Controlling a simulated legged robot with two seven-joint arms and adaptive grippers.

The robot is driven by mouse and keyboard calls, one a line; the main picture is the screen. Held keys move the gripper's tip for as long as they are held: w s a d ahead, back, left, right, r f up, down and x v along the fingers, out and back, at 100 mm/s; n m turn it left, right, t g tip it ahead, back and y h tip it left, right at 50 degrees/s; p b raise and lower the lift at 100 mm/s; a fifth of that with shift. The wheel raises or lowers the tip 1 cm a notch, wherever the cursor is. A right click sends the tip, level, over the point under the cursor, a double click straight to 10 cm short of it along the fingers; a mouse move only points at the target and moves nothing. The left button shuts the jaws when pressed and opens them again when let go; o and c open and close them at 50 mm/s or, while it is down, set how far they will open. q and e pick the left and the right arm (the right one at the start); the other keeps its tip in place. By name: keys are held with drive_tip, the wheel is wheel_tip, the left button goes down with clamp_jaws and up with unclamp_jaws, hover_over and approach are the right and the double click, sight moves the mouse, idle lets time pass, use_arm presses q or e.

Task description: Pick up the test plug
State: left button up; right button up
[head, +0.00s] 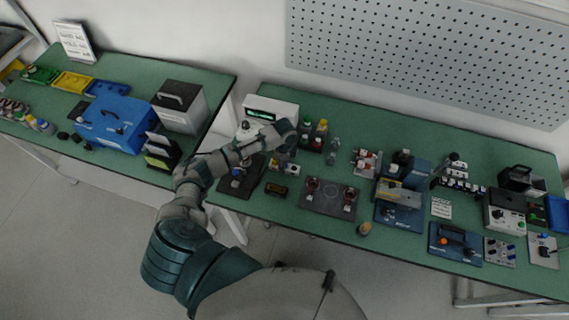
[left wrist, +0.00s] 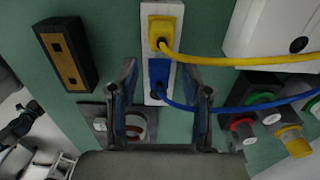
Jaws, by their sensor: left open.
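In the left wrist view a yellow plug (left wrist: 163,33) and a blue plug (left wrist: 158,78) sit in a narrow white strip (left wrist: 148,12), each with a cable of its own colour running right. I cannot tell which one is the test plug. My left gripper (left wrist: 163,78) is open, its two fingers on either side of the blue plug and strip. Contact with the plug cannot be made out. In the head view my left gripper (head: 283,158) is small and partly hidden by my wrist, over the left part of the right bench. My right gripper is not in view.
A dark block with an orange face (left wrist: 65,54) lies left of the strip. A white housing (left wrist: 270,30) is at upper right, and coloured-ended parts (left wrist: 270,118) stand at lower right. On the bench, a dark plate with red parts (head: 330,197) lies right of my gripper.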

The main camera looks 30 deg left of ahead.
use_arm(q)
clamp_jaws()
drive_tip(key=shift+r, duration=0.1)
drive_tip(key=shift+r, duration=0.7)
wheel_tip(320, 180, up, 2)
drive_tip(key=shift+s+d+r, duration=0.1)
drive_tip(key=s+d, duration=0.3)
drive_tip(key=s, duration=0.4)
drive_tip(key=s+d+r+b, duration=0.1)
drive_tip(key=s+d, duration=0.2)
drive_tip(key=s, duration=0.4)
drive_tip(key=shift+d+r, duration=0.15)
drive_tip(key=shift+d, duration=0.25)
drive_tip(key=shift+s, duration=0.1)
drive_tip(key=shift+r+p, duration=0.8)
drive_tip(key=shift+p, duration=0.4)
